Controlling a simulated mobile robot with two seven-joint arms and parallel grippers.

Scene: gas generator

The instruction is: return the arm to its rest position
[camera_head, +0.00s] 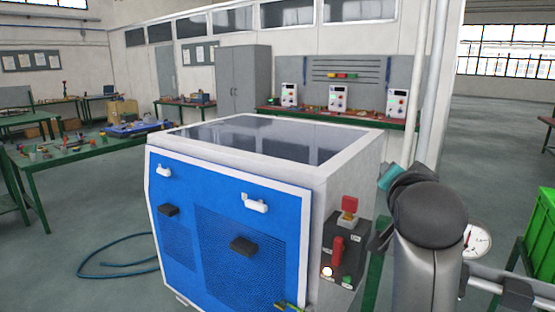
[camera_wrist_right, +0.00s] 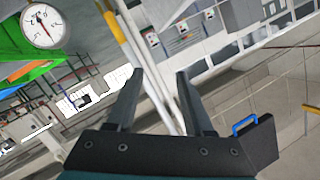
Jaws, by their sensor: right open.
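My right arm (camera_head: 428,235) rises at the right of the head view, in front of the pipes and beside the generator. Its gripper is not clear there. In the right wrist view my right gripper (camera_wrist_right: 160,78) has its two dark fingers apart, with nothing between them. The wrist is tilted, so the room looks slanted. The gas generator (camera_head: 225,240), a white box with a blue front, stands left of the arm. Its side carries a dark control panel (camera_head: 343,255) with a red switch and a red button above it.
Vertical pipes (camera_head: 432,85) and a round gauge (camera_head: 477,241) stand close to my right arm. The gauge also shows in the right wrist view (camera_wrist_right: 42,26). A green crate (camera_head: 541,240) is at the far right. A blue hose (camera_head: 110,265) lies on the floor at left.

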